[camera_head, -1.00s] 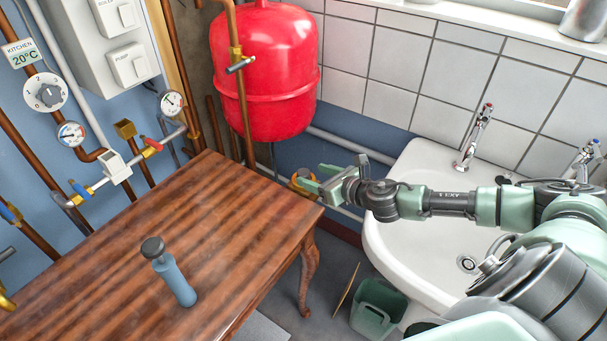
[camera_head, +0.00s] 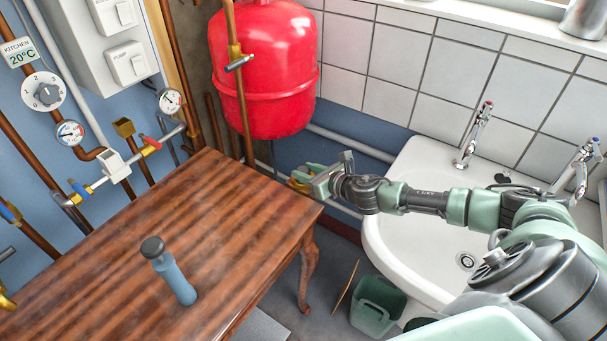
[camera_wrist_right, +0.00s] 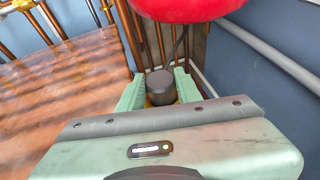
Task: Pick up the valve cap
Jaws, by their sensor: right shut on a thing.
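The dark, round valve cap (camera_wrist_right: 160,86) is between the two green fingers of my right gripper in the right wrist view. Brass shows just below it. In the head view my right gripper (camera_head: 306,178) is at the far right corner of the wooden table, below the red tank, and shut on the cap. There the fingers hide most of the cap, and a little brass shows beside them. I cannot tell whether the cap still sits on the brass part. My left gripper is not in view.
The red tank (camera_head: 265,75) hangs above. A white sink (camera_head: 405,215) is under my right arm. A green bucket (camera_head: 377,305) is on the floor.

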